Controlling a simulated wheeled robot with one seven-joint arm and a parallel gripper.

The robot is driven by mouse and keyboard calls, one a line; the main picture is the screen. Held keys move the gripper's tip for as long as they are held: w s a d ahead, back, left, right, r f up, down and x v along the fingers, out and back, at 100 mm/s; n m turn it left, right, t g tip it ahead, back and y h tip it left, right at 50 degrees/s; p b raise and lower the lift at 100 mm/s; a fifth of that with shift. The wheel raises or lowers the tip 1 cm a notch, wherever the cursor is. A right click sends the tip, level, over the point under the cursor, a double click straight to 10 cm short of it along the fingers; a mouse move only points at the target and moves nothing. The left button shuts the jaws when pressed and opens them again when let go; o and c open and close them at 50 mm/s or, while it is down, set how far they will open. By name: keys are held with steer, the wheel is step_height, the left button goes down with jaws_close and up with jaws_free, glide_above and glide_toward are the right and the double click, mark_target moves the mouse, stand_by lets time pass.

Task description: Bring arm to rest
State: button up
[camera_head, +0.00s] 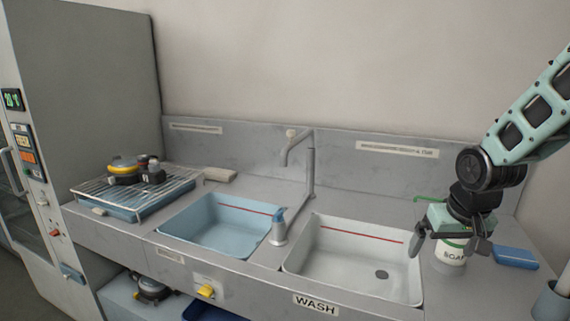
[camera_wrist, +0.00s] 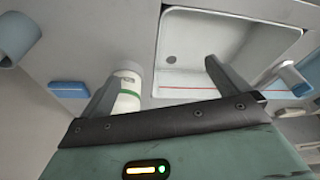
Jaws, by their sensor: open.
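My gripper (camera_head: 449,243) is at the right end of the counter, beside the white basin (camera_head: 330,247) marked WASH. Its two fingers are spread apart with nothing held between them; they also show in the wrist view (camera_wrist: 163,84). A white bottle with a green band (camera_head: 450,254) stands right by the gripper and is partly hidden by it. In the wrist view the bottle (camera_wrist: 128,92) is close beside the left finger; I cannot tell whether they touch. My arm comes in from the upper right.
A blue sponge-like block (camera_head: 515,257) and a grey-blue cup (camera_head: 551,302) lie right of the gripper. A tap (camera_head: 309,165) rises behind the basins. A blue basin (camera_head: 215,227), a wire rack (camera_head: 130,192) with breathing gear and a tall cabinet (camera_head: 85,90) are left.

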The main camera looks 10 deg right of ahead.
steer(key=s+a+n+g+y, duration=0.1)
steer(key=s+a+n, duration=0.25)
steer(key=a, duration=0.55)
steer(key=s+a+n+g, duration=0.15)
steer(key=s+a, duration=0.25)
steer(key=a, duration=0.5)
steer(key=s+a+n, duration=0.2)
steer(key=s+a, duration=0.2)
steer(key=s, duration=0.2)
steer(key=s+a+r+n, duration=0.1)
steer(key=s+a+n, duration=0.2)
steer(key=s, duration=0.3)
steer(key=shift+a+r+g, duration=0.15)
steer(key=shift+a+g, duration=0.2)
steer(key=shift+g, duration=0.1)
